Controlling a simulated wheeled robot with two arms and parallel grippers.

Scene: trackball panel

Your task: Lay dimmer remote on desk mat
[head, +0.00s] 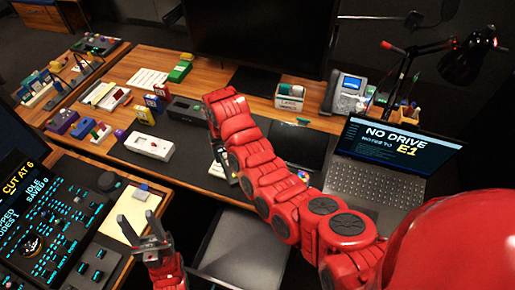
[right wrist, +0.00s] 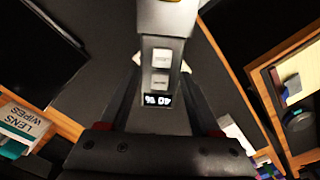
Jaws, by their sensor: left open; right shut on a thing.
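The dimmer remote (right wrist: 160,70) is a slim grey body with two pale buttons and a small lit display that reads 40 %, upside down in the right wrist view. My right gripper is shut on it, its fingers (right wrist: 162,112) on either side. In the head view my right gripper (head: 221,150) is over the front part of the desk, and the remote is mostly hidden by it. The dark desk mat (head: 190,148) lies beneath and also shows in the right wrist view (right wrist: 95,85). Whether the remote touches the mat I cannot tell. My left gripper (head: 145,235) is open and empty, by the console.
An open laptop (head: 385,165) stands to the right on the desk. A white box (head: 143,144) and a dark device (head: 187,109) lie at the left. A lens wipes box (head: 290,95) stands behind. A console (head: 60,230) fills the lower left.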

